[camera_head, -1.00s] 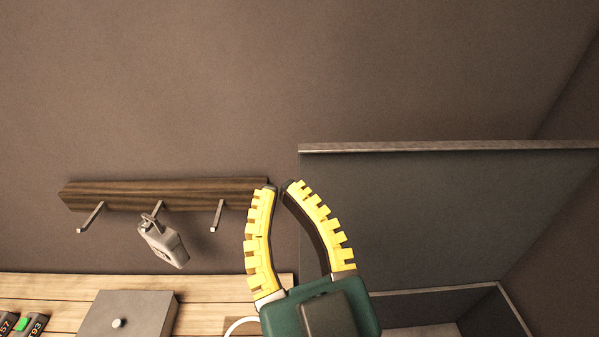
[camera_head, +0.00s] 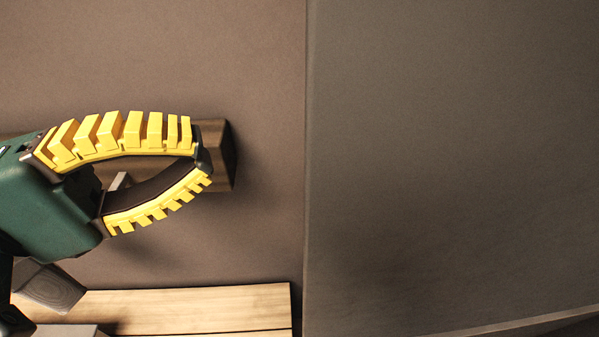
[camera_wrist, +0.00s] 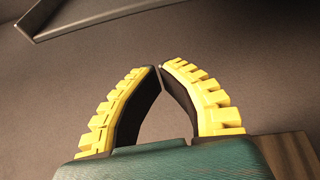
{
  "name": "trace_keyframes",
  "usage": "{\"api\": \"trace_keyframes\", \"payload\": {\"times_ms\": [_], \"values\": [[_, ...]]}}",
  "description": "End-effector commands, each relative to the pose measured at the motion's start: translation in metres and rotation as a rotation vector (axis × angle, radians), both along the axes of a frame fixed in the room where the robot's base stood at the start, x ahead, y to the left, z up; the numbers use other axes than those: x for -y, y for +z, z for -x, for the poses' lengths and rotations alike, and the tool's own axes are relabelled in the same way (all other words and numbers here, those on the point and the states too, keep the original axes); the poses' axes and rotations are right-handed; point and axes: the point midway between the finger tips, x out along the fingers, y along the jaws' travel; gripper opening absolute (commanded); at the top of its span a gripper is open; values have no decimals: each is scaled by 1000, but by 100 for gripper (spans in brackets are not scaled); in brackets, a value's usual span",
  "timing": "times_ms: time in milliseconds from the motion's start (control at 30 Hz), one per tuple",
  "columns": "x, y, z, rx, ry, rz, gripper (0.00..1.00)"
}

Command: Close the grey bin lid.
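The grey bin lid (camera_head: 450,160) fills the right half of the head view as a large flat upright panel. Its left edge is a straight vertical line, and part of its lower edge shows at bottom right. My gripper (camera_head: 203,158) is left of the lid, apart from it in the picture, fingers pointing right. Its yellow fingers bow out and meet or nearly meet at the tips, with nothing between them. In the wrist view my gripper (camera_wrist: 160,66) is also empty, with a grey edged panel, likely the lid (camera_wrist: 105,12), at top left. The bin's inside is out of view.
A dark wooden hook rail (camera_head: 220,155) is on the wall behind my gripper; its end also shows in the wrist view (camera_wrist: 285,155). A light wooden worktop (camera_head: 200,305) lies below, with a grey object (camera_head: 48,288) at left. Bare wall lies between rail and lid.

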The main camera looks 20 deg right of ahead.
Motion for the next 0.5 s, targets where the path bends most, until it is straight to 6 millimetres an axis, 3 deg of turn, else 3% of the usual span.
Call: {"api": "trace_keyframes", "payload": {"times_ms": [33,167,500], "values": [[-5,-15,-1,21,8,-42,0],[-1,-21,-1,38,8,-81,0],[69,-22,-4,35,3,-76,0]]}}
